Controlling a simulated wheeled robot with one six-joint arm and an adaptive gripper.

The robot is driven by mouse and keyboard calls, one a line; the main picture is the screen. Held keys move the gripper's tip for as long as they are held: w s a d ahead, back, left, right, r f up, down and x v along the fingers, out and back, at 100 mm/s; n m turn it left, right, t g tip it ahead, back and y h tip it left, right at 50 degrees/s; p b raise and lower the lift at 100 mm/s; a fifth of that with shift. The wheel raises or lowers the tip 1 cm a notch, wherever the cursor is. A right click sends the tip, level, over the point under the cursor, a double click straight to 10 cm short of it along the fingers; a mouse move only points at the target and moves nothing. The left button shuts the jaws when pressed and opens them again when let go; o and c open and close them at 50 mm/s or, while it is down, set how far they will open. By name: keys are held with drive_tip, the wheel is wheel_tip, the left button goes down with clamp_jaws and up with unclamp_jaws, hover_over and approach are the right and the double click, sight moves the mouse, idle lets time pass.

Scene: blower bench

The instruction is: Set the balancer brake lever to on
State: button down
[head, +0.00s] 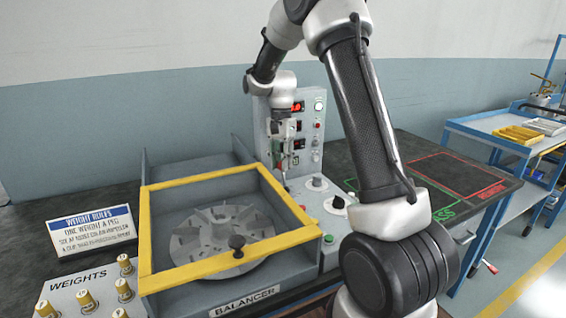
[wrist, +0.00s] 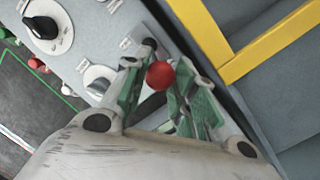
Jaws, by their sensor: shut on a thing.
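The brake lever shows in the wrist view as a red ball knob (wrist: 160,75) on a dark stem, beside black and white dials. My gripper (wrist: 154,88) is shut on the brake lever, its green-padded fingers on either side of the knob. In the head view my gripper (head: 281,165) points down in front of the balancer's upright panel and hides most of the lever. The balancer (head: 215,285) is a grey box with a yellow-framed guard (head: 216,175) lying over a finned rotor. I cannot read the lever's markings or tell its setting.
The upright panel (head: 318,132) with red displays and buttons stands close behind my gripper. Dials (head: 337,203) sit on the deck to its right. The yellow frame is close on the other side. A weights rack (head: 62,292) and rules sign (head: 91,231) are at left.

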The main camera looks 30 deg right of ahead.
drive_tip(key=shift+w+d+f, duration=0.1)
drive_tip(key=shift+w, duration=0.3)
drive_tip(key=c, duration=1.1)
unclamp_jaws()
drive_tip(key=shift+w+f, duration=0.15)
drive_tip(key=shift+w, duration=0.05)
drive_tip(key=shift+s, duration=0.1)
drive_tip(key=r, duration=0.4)
drive_tip(key=w+r, duration=0.1)
drive_tip(key=r, duration=0.3)
drive_tip(key=w+d+r, duration=0.1)
drive_tip(key=r, duration=0.3)
drive_tip(key=shift+s+a, duration=0.1)
drive_tip(key=s+r+n+t, duration=0.2)
drive_tip(key=s+r+n, duration=0.1)
drive_tip(key=s+r, duration=0.55)
drive_tip(key=s+f+n+t, duration=0.1)
drive_tip(key=s+n, duration=0.1)
drive_tip(key=s, duration=0.6)
drive_tip(key=s+f+n+t, duration=0.1)
drive_tip(key=s+f+n, duration=0.1)
drive_tip(key=s, duration=0.6)
drive_tip(key=s+f+n+t, duration=0.1)
drive_tip(key=s+n, duration=0.3)
drive_tip(key=s, duration=0.5)
drive_tip(key=shift+s+a+f+t+h, duration=0.1)
drive_tip(key=shift+f+t+h, duration=0.3)
drive_tip(key=shift+t, duration=0.2)
